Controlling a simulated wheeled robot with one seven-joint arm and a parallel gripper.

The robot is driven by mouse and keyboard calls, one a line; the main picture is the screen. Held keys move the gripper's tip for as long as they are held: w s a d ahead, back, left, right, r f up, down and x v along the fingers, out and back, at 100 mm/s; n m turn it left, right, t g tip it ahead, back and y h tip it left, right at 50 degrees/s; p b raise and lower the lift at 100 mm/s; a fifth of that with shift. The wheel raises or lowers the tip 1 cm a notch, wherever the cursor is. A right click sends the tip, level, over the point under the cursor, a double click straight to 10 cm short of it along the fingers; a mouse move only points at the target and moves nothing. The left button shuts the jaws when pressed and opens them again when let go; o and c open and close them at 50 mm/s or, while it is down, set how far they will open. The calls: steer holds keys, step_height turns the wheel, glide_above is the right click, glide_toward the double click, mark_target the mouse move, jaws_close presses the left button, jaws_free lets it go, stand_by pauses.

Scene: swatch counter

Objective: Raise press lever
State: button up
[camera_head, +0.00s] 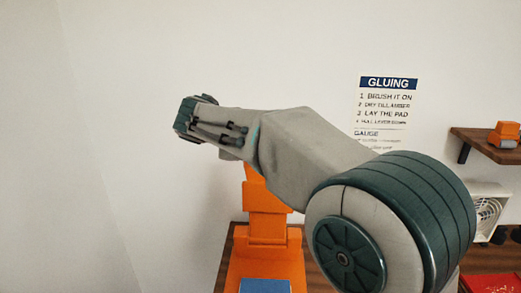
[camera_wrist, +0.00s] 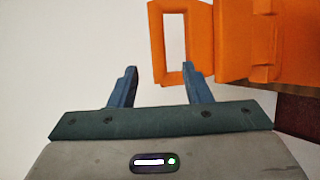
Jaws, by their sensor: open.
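The orange press (camera_head: 267,228) stands on the wooden counter, its upper part hidden behind my arm in the head view. In the wrist view an orange loop-shaped handle (camera_wrist: 159,45), which looks like the press lever, juts left from the orange press body (camera_wrist: 234,38). My gripper (camera_wrist: 159,72) is open. Its left finger is outside the loop on the left. Its right fingertip overlaps the lower end of the loop's opening, so the loop's left bar appears between the fingers. I cannot tell whether they touch. My fingers are not clearly visible in the head view.
A blue pad (camera_head: 264,286) lies at the press's base. The wooden counter (camera_head: 314,268) shows beside it. A gluing sign (camera_head: 388,110) hangs on the wall. At right are a shelf (camera_head: 482,146) with an orange object (camera_head: 505,134) and a white fan (camera_head: 488,212). The left side is bare wall.

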steer(key=shift+v, duration=1.25)
steer(key=shift+d, duration=0.1)
steer(key=s+d+f+m+g+y, duration=0.1)
steer(key=s+d+f+m+g, duration=0.15)
steer(key=s+d+f, duration=0.35)
steer(key=s+d+f+m+g, duration=0.2)
steer(key=s+d+m, duration=0.25)
steer(key=d, duration=0.45)
steer(key=s+d+f+m+g+y, duration=0.1)
steer(key=s+f+m, duration=0.3)
steer(key=s, duration=0.5)
steer(key=s+d+f+m+g+y, duration=0.1)
steer(key=s+d+f+m+y, duration=0.2)
steer(key=s+f, duration=0.5)
steer(key=shift+s+d+m+y, duration=0.3)
steer(key=shift+s+d+m, duration=0.2)
steer(key=shift+m, duration=0.1)
steer(key=shift+w, duration=0.1)
